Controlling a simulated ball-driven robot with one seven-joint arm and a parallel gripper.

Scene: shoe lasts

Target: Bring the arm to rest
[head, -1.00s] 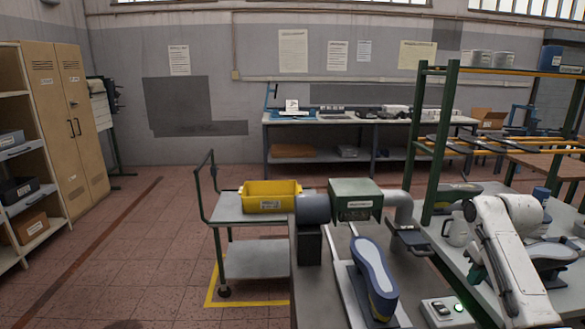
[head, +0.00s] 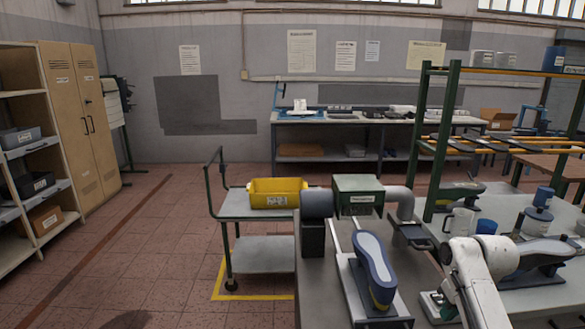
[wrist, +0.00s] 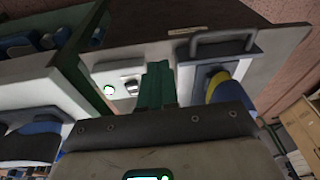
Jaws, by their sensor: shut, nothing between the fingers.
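My white arm (head: 475,275) shows at the lower right of the head view, bent at a joint. It hangs in front of the bench with the shoe sole and the rack bench. I cannot tell the gap between fingers and bench.
A blue-grey sole on a last (head: 376,268) sits in a fixture on the near bench, left of my arm. A white mug (head: 460,222), a blue cup (head: 487,227) and lasts stand on the right bench. A yellow bin (head: 276,193) sits on a trolley. The left floor is clear.

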